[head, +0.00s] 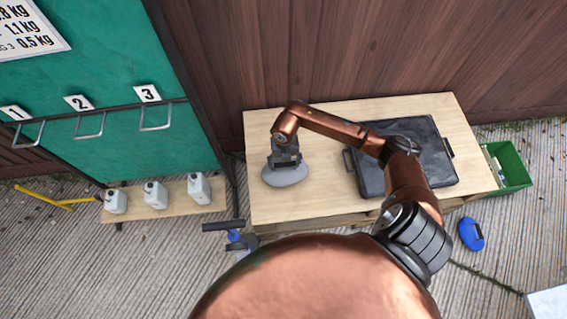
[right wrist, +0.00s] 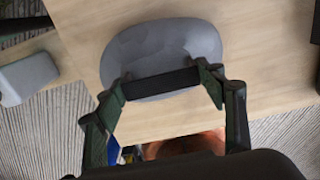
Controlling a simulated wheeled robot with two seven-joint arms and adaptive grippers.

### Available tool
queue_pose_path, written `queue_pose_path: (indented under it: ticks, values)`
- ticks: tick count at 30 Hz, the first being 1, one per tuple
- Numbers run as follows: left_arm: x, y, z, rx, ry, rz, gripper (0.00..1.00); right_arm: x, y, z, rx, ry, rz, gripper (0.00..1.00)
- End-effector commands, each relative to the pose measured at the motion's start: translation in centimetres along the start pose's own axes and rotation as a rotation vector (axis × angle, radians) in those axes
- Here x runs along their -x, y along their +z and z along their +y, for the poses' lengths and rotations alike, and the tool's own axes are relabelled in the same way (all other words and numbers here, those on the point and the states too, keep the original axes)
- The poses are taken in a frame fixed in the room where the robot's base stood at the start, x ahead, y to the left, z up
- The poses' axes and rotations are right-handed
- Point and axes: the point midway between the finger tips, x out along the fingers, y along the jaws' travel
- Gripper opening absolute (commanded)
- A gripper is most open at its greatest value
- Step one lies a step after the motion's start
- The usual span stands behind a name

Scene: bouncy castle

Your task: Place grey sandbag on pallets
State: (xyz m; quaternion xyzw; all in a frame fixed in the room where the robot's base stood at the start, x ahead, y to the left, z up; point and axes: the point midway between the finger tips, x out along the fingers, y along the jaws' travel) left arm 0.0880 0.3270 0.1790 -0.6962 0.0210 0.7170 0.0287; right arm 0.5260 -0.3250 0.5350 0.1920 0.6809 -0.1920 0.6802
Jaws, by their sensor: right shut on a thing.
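The grey sandbag (head: 287,175) is at the left part of a light wooden top (head: 340,197), which has a pallet-like slatted edge below. My right gripper (head: 284,160) is above the sandbag, with its arm reaching over from the right. In the right wrist view the grey sandbag (right wrist: 165,40) is rounded, and my right gripper (right wrist: 163,84) is shut on its dark strap, with one finger at each end. I cannot tell whether the bag rests on the wood or hangs just above it. My left gripper is not in view.
A black case (head: 435,150) lies on the right half of the top. A green crate (head: 512,165) stands to the right. Three white jugs (head: 155,194) stand on a low bench at left. Blue items (head: 471,234) lie on the floor in front. A brown wall is behind.

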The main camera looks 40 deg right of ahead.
Motion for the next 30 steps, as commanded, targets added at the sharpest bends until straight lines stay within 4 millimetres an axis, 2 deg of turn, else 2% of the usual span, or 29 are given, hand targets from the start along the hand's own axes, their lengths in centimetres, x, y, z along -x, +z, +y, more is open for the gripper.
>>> queue_pose_path:
  ticks: [8, 9, 17, 28, 30]
  values:
    - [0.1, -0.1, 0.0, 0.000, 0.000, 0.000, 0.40, 0.0, 0.1, 0.1, 0.000, 0.003, -0.002, 0.06]
    - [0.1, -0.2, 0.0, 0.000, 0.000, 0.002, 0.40, -0.2, 0.0, 0.0, 0.000, 0.001, 0.000, 0.65]
    - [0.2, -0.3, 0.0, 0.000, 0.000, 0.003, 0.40, -0.1, 0.0, 0.0, 0.000, 0.001, 0.000, 0.81]
    - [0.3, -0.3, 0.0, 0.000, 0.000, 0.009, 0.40, 0.5, 0.0, 0.0, 0.000, 0.001, -0.001, 0.81]
    - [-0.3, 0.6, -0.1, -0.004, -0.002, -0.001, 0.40, 1.2, 0.1, 0.0, 0.000, 0.002, -0.002, 0.81]
